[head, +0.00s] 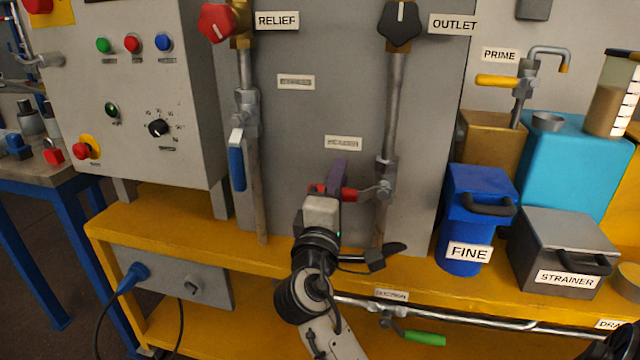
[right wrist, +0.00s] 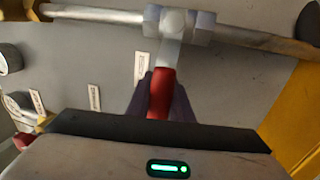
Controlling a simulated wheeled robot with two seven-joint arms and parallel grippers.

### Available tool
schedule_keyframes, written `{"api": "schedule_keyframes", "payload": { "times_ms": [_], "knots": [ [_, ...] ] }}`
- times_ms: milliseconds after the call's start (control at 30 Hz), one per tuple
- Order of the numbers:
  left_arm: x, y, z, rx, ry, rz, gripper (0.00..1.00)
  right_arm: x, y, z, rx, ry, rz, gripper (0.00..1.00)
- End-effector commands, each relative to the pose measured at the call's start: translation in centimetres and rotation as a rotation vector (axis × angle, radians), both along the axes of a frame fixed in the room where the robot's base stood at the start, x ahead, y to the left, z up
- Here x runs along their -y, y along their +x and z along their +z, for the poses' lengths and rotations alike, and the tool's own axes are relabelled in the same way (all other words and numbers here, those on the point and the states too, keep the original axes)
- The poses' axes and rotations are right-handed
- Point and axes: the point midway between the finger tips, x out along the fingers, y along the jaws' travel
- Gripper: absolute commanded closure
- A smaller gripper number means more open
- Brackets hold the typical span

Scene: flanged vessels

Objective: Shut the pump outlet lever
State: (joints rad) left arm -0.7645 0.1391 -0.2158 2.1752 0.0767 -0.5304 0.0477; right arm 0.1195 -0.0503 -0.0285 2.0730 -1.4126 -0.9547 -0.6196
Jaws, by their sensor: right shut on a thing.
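The outlet lever (head: 350,194) has a red handle and sits on the valve of the vertical pipe under the OUTLET label. It points left, across its pipe, about level. My right gripper (head: 336,184) is shut on this red handle, with purple fingers on either side. In the right wrist view the red handle (right wrist: 161,94) lies between the fingers (right wrist: 160,100), and its metal arm runs up to the valve body (right wrist: 178,22). The handle stands square to the pipe there. Part of the handle is hidden by the gripper. My left gripper is not in view.
A blue lever (head: 237,165) hangs along the RELIEF pipe to the left. A green lever (head: 425,338) lies low near the SUCTION label. The FINE container (head: 462,230) and STRAINER box (head: 560,240) stand right on the yellow bench. The grey panel's front is otherwise fairly clear.

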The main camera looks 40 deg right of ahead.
Motion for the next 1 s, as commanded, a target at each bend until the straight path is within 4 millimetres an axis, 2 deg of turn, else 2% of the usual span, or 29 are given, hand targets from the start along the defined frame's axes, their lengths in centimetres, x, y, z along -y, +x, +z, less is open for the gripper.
{"api": "schedule_keyframes", "payload": {
  "times_ms": [400, 433, 533, 1000],
  "knots": [
    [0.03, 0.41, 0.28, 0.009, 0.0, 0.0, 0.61, 0.11, -0.13, 0.12, 0.01, 0.007, -0.003, 1.0],
    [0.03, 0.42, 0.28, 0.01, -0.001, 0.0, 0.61, 0.11, -0.13, 0.12, 0.01, 0.007, -0.003, 0.77],
    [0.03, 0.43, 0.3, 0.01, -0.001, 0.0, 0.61, 0.11, -0.12, 0.14, 0.009, 0.006, -0.003, 0.61],
    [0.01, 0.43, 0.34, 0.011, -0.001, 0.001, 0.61, 0.04, -0.02, 0.05, 0.003, 0.003, -0.001, 0.61]
  ]
}}
